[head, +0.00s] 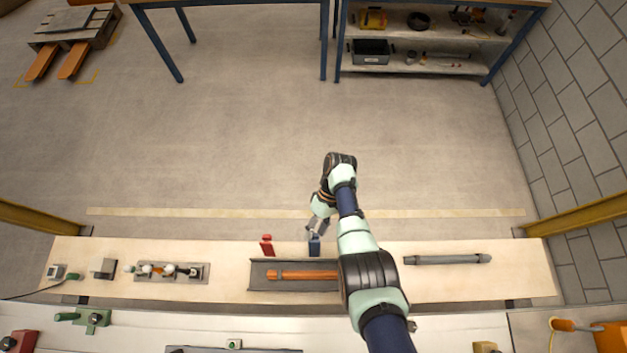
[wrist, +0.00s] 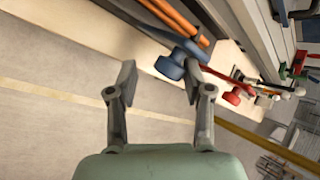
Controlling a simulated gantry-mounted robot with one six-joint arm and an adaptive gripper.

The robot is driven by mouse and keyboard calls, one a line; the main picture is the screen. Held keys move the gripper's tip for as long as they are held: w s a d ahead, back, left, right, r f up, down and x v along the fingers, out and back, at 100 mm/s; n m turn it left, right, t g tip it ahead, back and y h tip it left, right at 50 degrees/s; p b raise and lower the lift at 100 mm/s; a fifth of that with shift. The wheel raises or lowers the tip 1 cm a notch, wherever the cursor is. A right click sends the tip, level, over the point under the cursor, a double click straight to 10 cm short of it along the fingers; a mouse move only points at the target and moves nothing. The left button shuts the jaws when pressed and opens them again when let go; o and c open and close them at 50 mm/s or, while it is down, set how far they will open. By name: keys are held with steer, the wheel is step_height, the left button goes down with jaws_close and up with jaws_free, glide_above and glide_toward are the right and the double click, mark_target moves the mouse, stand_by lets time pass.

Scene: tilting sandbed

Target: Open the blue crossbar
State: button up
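The blue crossbar (head: 314,245) stands at the back edge of the dark tray on the bench, in the middle of the head view. In the wrist view the blue crossbar (wrist: 181,50) ends in a rounded knob that lies between and just beyond my fingertips. My gripper (head: 318,228) comes at it from the floor side. In the wrist view my gripper (wrist: 160,80) has its fingers spread, with the knob nearer the right finger. I cannot tell whether that finger touches it. My arm hides the tray's right end.
A red crossbar (head: 266,246) stands left of the blue one. The tray (head: 262,285) holds an orange rod (head: 300,274). A grey rod (head: 447,260) lies to the right on the bench. A fixture plate (head: 171,278) with small knobs is to the left.

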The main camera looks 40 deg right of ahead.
steer(key=shift+o, duration=0.7)
steer(key=shift+d, duration=0.1)
steer(key=shift+r, duration=0.1)
steer(key=shift+d+r, duration=0.1)
steer(key=v, duration=1.2)
